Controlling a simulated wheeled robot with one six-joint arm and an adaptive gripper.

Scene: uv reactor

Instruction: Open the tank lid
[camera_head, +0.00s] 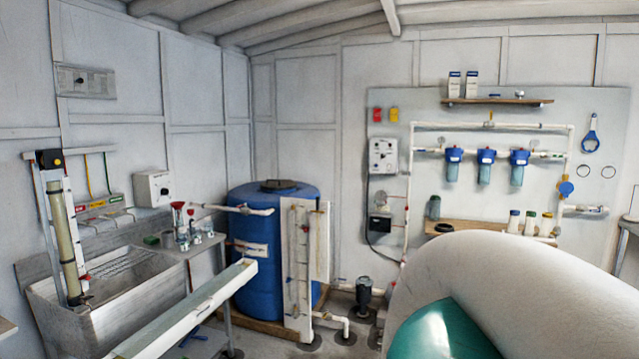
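A large blue tank (252,258) stands upright in the back corner of the room, on a wooden base. Its dark round lid (279,185) lies on top of the tank and looks closed. A white board with pipes stands in front of the tank's right side and hides part of it. A part of my own arm, pale with a green patch, fills the lower right of the view. My gripper is not in view.
A long white beam (190,308) crosses the foreground before the tank. A side table (175,249) with small bottles stands left of the tank. A wall panel (413,118) with blue filters is at the right.

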